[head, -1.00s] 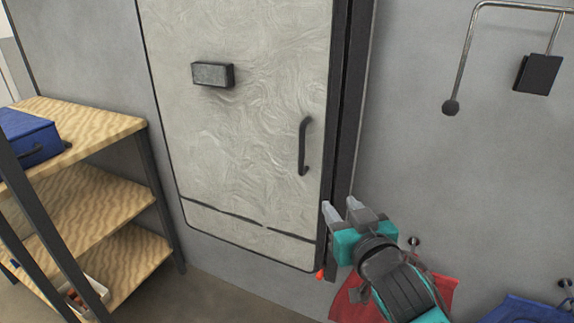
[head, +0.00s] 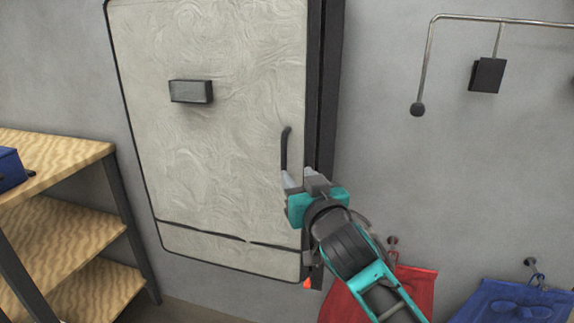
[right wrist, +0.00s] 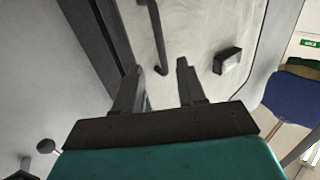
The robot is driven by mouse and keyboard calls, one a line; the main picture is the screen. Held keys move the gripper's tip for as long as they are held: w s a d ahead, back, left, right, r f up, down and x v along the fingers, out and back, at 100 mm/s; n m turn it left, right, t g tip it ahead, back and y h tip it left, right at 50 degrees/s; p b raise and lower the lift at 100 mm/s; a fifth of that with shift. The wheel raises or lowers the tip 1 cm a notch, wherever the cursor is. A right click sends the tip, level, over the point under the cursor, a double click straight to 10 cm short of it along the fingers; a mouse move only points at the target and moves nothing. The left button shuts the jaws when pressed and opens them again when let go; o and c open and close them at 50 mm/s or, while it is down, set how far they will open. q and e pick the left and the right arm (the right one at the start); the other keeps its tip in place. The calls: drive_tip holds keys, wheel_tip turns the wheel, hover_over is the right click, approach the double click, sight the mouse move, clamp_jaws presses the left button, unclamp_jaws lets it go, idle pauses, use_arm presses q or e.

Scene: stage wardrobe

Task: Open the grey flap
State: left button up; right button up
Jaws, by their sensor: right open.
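The grey flap (head: 225,120) is a pale, marbled door with a dark edge, on the wall cabinet, and it looks shut. A dark upright bar handle (head: 285,150) is near its right edge. My right gripper (head: 299,178) is open and empty at the lower end of this handle. In the right wrist view, the handle (right wrist: 157,40) reaches down toward the gap between the two fingertips of the right gripper (right wrist: 160,73). I cannot tell whether they touch it. My left gripper is not in view.
A small grey block (head: 190,92) sticks out from the flap's upper left. A wooden shelf unit (head: 60,150) with a blue case (head: 10,170) stands at left. A metal rail (head: 427,60) is on the right wall. Red (head: 415,290) and blue (head: 510,302) cloth items hang below it.

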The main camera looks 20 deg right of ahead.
sight(285, 160)
drive_tip(key=w, duration=0.7)
drive_tip(key=shift+w+b, duration=0.2)
drive_tip(key=shift+b, duration=0.15)
clamp_jaws()
idle(0.3)
